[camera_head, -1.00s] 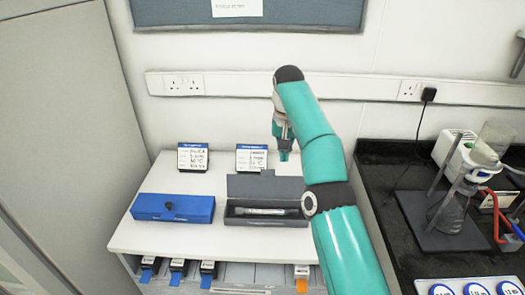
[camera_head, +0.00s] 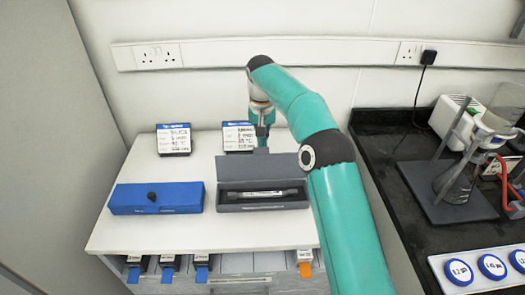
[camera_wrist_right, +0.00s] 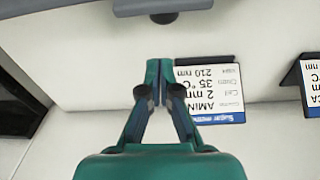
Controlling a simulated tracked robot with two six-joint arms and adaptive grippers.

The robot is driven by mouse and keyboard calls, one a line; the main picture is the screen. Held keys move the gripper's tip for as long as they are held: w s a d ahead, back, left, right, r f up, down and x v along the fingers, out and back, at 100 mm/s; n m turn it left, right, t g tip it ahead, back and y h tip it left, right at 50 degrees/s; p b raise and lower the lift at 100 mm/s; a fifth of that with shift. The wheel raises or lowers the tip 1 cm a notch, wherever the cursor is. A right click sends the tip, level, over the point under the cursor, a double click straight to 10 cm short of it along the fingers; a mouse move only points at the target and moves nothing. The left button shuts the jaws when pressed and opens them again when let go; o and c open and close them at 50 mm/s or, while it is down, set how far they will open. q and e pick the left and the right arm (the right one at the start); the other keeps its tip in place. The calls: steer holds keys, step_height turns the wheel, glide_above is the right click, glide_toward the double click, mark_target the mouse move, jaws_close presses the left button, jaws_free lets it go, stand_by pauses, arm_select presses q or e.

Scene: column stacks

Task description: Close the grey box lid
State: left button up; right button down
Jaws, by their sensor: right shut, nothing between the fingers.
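The grey box (camera_head: 225,207) is open on the white bench top, with a dark column lying inside it. Its lid (camera_head: 235,170) stands raised at the back edge. My right gripper (camera_head: 262,143) is shut and empty, just behind the lid's upper edge. Whether it touches the lid cannot be told from the head view. In the right wrist view the shut fingers (camera_wrist_right: 160,68) point toward a grey edge with a dark knob (camera_wrist_right: 163,18), probably the lid, with a gap between. My left gripper is not in view.
A closed blue box (camera_head: 175,198) lies left of the grey box. Two label cards stand behind, one (camera_head: 173,140) at left and one (camera_head: 238,136) beside my right gripper. A black bench with glassware (camera_head: 455,180) is at the right.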

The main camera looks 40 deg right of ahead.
mark_target(261, 162)
steer(key=shift+s+a+r+b, duration=0.15)
steer(key=shift+s+a+b, duration=0.1)
steer(key=shift+s+a, duration=0.45)
steer(key=shift+s+a+r+b, duration=0.15)
steer(key=shift+s+a+b, duration=0.2)
steer(key=shift+s, duration=0.5)
